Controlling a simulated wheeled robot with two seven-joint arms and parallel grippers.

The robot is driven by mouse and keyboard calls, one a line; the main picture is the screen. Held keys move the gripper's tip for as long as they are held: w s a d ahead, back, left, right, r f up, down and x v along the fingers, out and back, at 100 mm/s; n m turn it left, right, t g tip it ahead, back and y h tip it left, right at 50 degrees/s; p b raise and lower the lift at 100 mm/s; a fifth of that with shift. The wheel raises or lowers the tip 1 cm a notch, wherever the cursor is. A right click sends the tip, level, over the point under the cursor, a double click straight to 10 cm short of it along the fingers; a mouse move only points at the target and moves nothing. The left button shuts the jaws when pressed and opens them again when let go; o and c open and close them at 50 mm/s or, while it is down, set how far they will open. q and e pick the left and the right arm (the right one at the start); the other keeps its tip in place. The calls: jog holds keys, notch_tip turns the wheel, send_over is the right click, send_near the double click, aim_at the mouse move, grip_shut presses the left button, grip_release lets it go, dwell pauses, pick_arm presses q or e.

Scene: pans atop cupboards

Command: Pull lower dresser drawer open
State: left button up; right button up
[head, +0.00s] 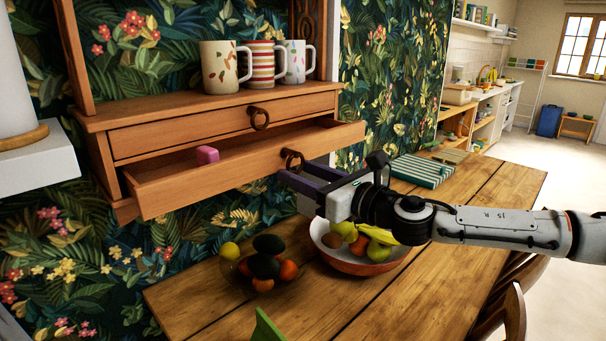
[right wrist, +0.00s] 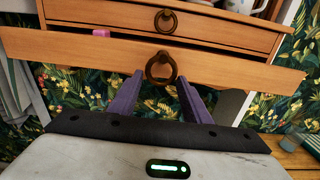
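The wooden dresser's lower drawer (head: 230,165) stands partly open, jutting out below the closed upper drawer (head: 200,130). Its dark ring handle (head: 292,160) hangs on the drawer front, and it also shows in the right wrist view (right wrist: 161,67). My right gripper (head: 293,173) is at this handle, its purple fingers pointing at the drawer front. In the right wrist view the fingers (right wrist: 160,80) are apart, with the ring between or just beyond their tips. I cannot tell whether they touch it. My left gripper is not in view.
A pink block (head: 207,155) shows in the open drawer. Several mugs (head: 260,66) stand on the dresser top.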

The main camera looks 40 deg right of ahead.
jog(key=s+d+b, duration=0.1)
jog(key=s+b, duration=0.5)
jog(key=s, duration=0.4)
jog(key=shift+d+b, duration=0.3)
jog(key=shift+s, duration=0.1)
